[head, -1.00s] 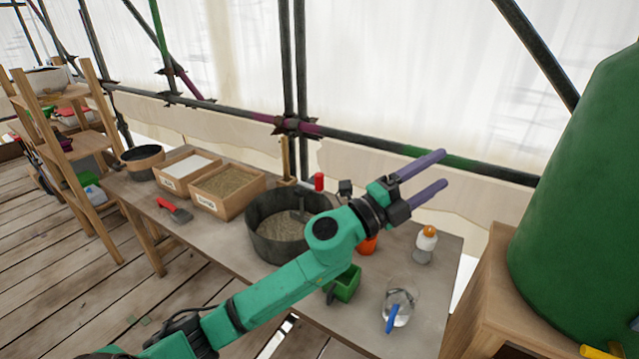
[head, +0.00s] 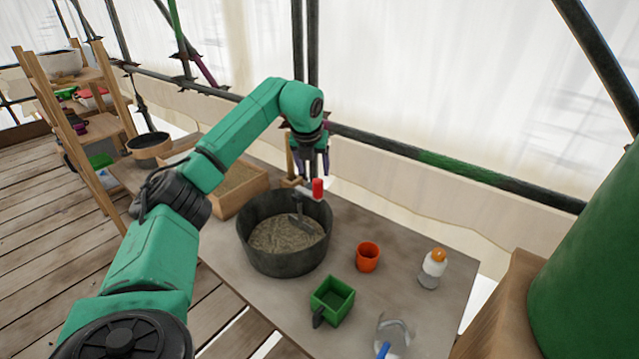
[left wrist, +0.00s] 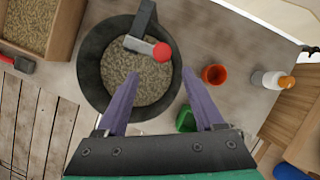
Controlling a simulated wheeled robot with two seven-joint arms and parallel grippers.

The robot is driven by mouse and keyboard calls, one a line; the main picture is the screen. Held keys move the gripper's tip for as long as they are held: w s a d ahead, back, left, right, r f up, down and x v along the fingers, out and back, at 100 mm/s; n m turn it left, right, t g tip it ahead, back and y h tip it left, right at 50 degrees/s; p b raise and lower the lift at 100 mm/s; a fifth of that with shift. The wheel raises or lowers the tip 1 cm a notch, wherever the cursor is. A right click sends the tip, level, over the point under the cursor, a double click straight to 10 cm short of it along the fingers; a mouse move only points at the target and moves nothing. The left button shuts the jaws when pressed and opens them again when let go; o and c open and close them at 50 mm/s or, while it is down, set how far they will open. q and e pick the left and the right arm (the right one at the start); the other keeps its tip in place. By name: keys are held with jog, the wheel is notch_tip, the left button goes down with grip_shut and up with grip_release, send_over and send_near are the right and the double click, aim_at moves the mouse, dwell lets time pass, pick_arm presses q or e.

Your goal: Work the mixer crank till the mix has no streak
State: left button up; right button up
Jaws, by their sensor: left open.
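The mixer tub (head: 258,262) is a dark round drum on the bench, holding a grey-tan grainy mix (head: 280,236). I cannot make out a distinct streak in the mix. The crank's red knob (head: 318,188) stands above the tub's far rim; in the left wrist view the knob (left wrist: 161,52) sits at the end of a pale arm on a dark post. My left gripper (head: 312,172) points down, just above and behind the knob. In the left wrist view its purple fingers (left wrist: 158,76) are apart and empty, the knob lying beyond their tips. My right gripper is not in view.
Right of the tub stand an orange cup (head: 368,257), a green box-shaped cup (head: 333,299), a clear jug (head: 394,335) and an orange-capped bottle (head: 433,268). A wooden sand box (head: 240,190) is behind left. A scaffold rail (head: 420,157) runs behind the bench.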

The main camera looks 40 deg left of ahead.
aim_at(317, 182)
pick_arm(q)
jog(key=p+x, duration=0.1)
jog(key=x, duration=0.4)
jog(key=shift+w+f, duration=0.1)
jog(key=shift+w, duration=0.05)
jog(key=x, duration=0.5)
jog(key=shift+w+d, duration=0.1)
jog(key=shift+w, duration=0.25)
jog(key=shift+s, duration=0.2)
jog(key=c, duration=0.4)
grip_shut()
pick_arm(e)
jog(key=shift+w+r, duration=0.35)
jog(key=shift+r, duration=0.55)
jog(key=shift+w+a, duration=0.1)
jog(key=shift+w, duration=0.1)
